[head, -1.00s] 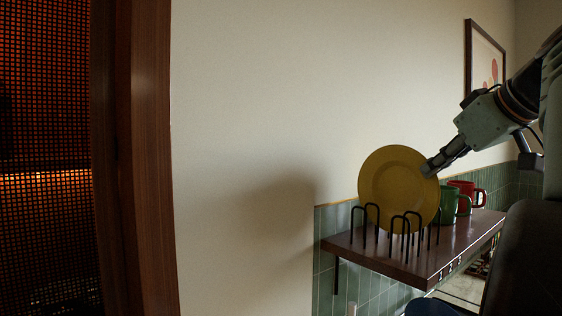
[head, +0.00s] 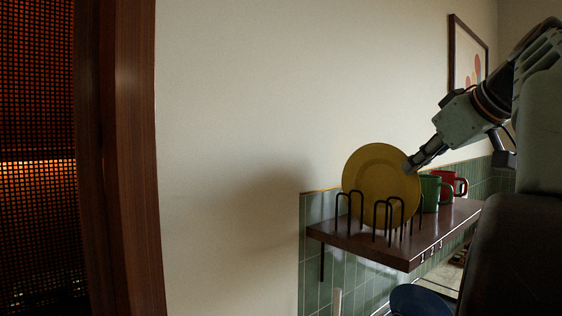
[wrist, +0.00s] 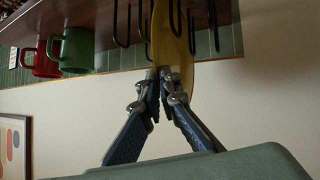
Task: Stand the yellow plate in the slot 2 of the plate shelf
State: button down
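The yellow plate (head: 372,182) stands nearly upright on the plate shelf (head: 408,257), its lower part among the black wire dividers (head: 388,205). My gripper (head: 411,166) is shut on its upper right rim in the head view. In the wrist view, my gripper (wrist: 163,78) pinches the edge of the yellow plate (wrist: 172,35), with black wires on both sides of it. The shelf's front edge carries the numbers 1, 2 and 3. I cannot tell which slot the plate is in, or whether its bottom touches the shelf.
A green mug (head: 430,192) and a red mug (head: 460,187) stand on the shelf behind the plate. A framed picture (head: 468,55) hangs on the wall. A blue round object (head: 418,301) is below the shelf. Bare wall lies left of the shelf.

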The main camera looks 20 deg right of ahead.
jog(key=shift+f, duration=0.1)
jog(key=c, duration=2.1)
grip_release()
jog(key=v, duration=1.2)
jog(key=shift+d, duration=0.1)
